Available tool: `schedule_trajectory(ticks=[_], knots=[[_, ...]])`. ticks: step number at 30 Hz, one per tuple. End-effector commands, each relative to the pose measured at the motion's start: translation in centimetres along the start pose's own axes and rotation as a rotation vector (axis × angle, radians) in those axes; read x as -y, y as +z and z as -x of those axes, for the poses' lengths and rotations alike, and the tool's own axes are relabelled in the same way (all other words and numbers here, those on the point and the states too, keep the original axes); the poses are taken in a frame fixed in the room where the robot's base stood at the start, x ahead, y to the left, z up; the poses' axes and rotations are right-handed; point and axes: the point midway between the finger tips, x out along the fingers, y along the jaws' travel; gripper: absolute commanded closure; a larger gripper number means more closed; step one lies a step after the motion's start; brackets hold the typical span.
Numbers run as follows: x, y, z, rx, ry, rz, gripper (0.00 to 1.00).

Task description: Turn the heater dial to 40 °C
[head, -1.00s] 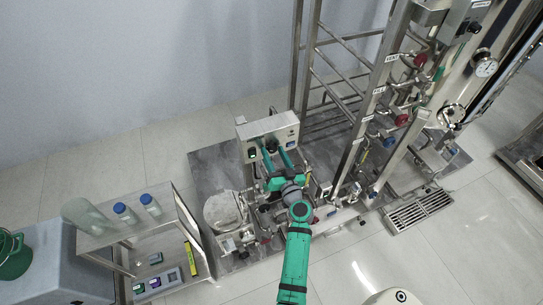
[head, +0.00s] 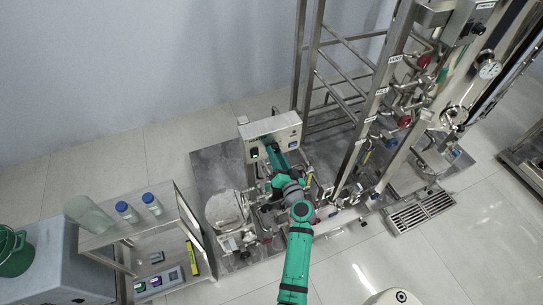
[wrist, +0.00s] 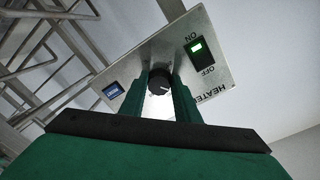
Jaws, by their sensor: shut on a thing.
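The heater panel (wrist: 222,75) fills the upper middle of the wrist view, upside down, with a lit green ON/OFF switch (wrist: 197,48) and a small blue display (wrist: 114,91) too small to read. The black dial (wrist: 160,84) with a pale pointer mark sits between the two green fingers of my gripper (wrist: 161,88), which is shut on it. In the head view the heater box (head: 262,132) stands on the skid, and my gripper (head: 272,146) reaches its front face. The dial is hidden there by the gripper.
Pipes and valves crowd the skid right of my arm, beside a steel frame (head: 372,120). A white-topped vessel (head: 224,208) stands left of the arm. A steel cart (head: 150,235) with blue-capped bottles (head: 127,211) stands further left.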

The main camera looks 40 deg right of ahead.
Motion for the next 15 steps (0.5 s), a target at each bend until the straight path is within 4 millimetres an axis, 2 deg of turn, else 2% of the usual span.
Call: schedule_trajectory(ticks=[1,15], knots=[[0.69,-0.26,-0.33,-0.001,-0.010,-0.040,0.93],[0.86,-0.47,-0.31,0.018,-0.004,-0.448,0.93]])
